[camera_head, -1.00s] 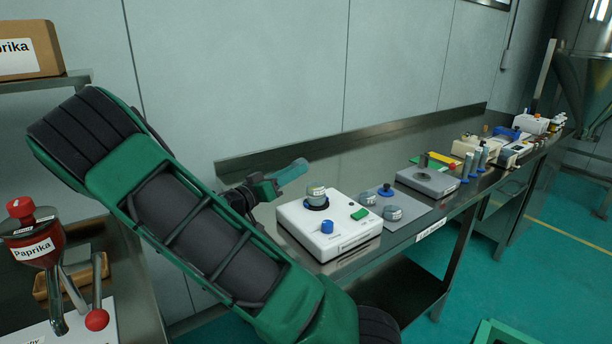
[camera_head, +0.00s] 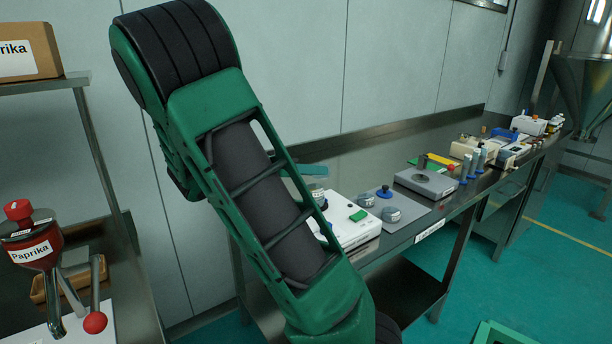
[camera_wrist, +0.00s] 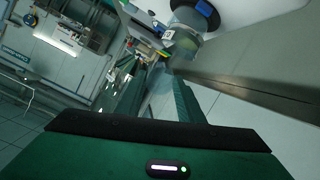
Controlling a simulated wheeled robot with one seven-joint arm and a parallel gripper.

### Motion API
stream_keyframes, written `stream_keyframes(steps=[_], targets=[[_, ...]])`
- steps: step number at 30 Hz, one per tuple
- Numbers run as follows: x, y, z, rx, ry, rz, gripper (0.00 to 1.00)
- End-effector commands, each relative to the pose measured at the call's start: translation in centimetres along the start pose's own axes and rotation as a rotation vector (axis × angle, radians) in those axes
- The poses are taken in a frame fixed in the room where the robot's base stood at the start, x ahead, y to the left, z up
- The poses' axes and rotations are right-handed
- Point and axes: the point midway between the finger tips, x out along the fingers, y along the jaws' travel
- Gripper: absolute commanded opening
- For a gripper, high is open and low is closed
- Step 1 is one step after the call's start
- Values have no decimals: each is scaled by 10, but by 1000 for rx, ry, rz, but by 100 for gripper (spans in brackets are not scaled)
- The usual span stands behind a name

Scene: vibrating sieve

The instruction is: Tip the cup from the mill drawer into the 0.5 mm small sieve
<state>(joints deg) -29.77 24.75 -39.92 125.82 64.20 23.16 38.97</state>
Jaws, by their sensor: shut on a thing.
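In the head view my gripper (camera_head: 314,171) is beside the white sieve shaker (camera_head: 355,232), mostly hidden behind my arm. In the wrist view my gripper's two green fingers (camera_wrist: 158,88) point towards the shaker. They are shut on a pale, partly see-through thing, which I take for the cup; its contents and tilt cannot be told. A small grey sieve (camera_head: 319,194) on the shaker shows beside my arm; it also shows near the top of the wrist view (camera_wrist: 188,22).
A blue-knobbed lid (camera_head: 384,192) lies on the mat. A grey scale (camera_head: 426,183) and several bottles (camera_head: 475,163) stand farther along the steel bench (camera_head: 345,160). The red paprika mill (camera_head: 36,246) and a shelf box (camera_head: 28,50) are at left.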

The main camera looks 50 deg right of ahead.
Motion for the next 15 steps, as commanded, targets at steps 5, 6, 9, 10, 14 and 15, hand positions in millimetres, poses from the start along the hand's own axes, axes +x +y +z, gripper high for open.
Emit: stream_keyframes(steps=[5,6,9,10,14,15], targets=[[2,3,-7,7,-115,-48,12],[2,4,-8,7,-144,-60,12],[4,6,-12,8,-216,-90,12],[5,6,-13,8,-244,-101,12],[8,8,-19,10,-366,-152,12],[8,9,-21,11,-407,-170,12]])
